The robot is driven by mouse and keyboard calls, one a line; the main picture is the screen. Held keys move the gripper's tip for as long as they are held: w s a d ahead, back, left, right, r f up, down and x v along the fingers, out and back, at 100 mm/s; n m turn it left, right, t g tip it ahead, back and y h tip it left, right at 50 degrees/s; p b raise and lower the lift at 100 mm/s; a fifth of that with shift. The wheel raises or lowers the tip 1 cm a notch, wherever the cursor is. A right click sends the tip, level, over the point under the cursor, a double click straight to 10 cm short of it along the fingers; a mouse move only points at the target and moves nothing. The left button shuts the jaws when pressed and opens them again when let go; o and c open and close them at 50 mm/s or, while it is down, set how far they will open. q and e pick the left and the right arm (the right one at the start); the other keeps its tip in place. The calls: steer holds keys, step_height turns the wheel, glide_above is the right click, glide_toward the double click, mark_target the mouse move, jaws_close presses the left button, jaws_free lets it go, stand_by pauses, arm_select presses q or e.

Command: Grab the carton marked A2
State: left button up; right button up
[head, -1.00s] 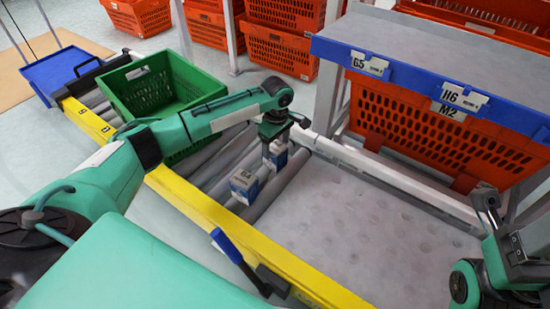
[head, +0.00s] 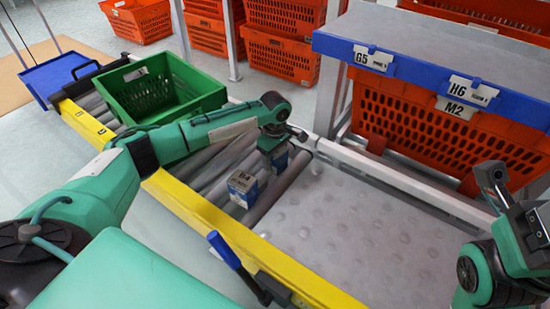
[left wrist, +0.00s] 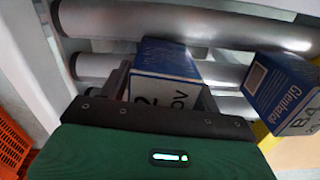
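A white and blue carton (left wrist: 165,88) stands on the roller conveyor. Its top shows a "2" and part of other lettering; the rest of the mark is hidden by my gripper. It also shows in the head view (head: 279,161), under my left gripper (head: 271,150). In the left wrist view, the fingers of my left gripper (left wrist: 165,92) stand on both sides of this carton; whether they press on it is unclear. A second carton, marked B4 (head: 242,187), stands just beside it, also in the wrist view (left wrist: 284,92). My right gripper (head: 505,195) is at the right, away from the cartons.
A green crate (head: 190,92) stands on the conveyor farther left. A yellow rail (head: 215,222) edges the conveyor. A studded grey transfer surface (head: 350,225) lies clear to the right. An orange tote (head: 415,135) sits under a blue-edged shelf (head: 420,73) labelled G5, H6 and M2.

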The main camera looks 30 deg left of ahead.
arm_select(q)
steer(key=c, duration=0.9)
steer(key=shift+r, duration=0.1)
